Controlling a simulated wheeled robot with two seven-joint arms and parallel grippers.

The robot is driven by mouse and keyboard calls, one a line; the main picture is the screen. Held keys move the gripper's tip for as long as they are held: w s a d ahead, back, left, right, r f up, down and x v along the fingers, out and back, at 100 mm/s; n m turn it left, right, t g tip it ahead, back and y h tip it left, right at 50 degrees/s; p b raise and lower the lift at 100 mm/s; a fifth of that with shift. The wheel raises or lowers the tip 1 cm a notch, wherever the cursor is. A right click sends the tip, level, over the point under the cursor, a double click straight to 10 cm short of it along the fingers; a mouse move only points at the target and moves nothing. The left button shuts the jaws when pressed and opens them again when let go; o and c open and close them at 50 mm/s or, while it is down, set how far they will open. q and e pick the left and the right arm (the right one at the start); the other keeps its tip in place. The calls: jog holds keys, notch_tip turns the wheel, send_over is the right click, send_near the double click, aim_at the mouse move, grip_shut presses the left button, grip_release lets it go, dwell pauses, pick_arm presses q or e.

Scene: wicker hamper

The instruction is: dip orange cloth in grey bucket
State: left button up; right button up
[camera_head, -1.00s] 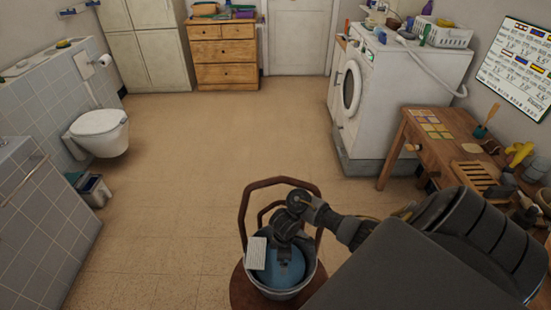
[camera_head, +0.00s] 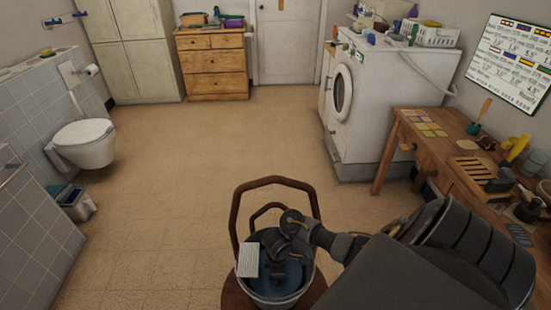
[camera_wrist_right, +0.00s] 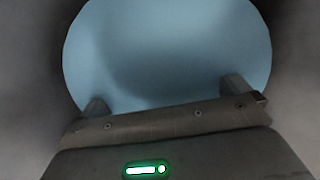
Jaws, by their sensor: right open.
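The grey bucket (camera_head: 307,287) stands at the bottom middle of the head view, with blue water (camera_head: 293,276) inside. My right gripper (camera_head: 277,274) reaches down into the bucket from the right; its fingertips are partly hidden. In the right wrist view my right gripper (camera_wrist_right: 168,98) is open and empty, its two fingers well apart against the blue water (camera_wrist_right: 165,45). I cannot tell whether the fingertips touch the water. No orange cloth can be made out in either view. My left gripper is not in view.
The bucket sits on a round brown stool (camera_head: 233,297); a brown arched handle (camera_head: 236,210) rises over it. A white ribbed piece (camera_head: 248,260) is at its left rim. A wooden table (camera_head: 440,150) and washing machine (camera_head: 365,110) stand right. The floor (camera_head: 200,150) ahead is clear.

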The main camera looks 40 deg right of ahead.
jog(key=shift+f, duration=0.15)
jog(key=f+b, duration=0.2)
jog(key=f, duration=0.2)
jog(key=shift+w+a+f+b, duration=0.1)
jog(key=shift+a+f+b, duration=0.15)
jog(key=shift+f+b, duration=0.15)
jog(key=shift+f, duration=0.1)
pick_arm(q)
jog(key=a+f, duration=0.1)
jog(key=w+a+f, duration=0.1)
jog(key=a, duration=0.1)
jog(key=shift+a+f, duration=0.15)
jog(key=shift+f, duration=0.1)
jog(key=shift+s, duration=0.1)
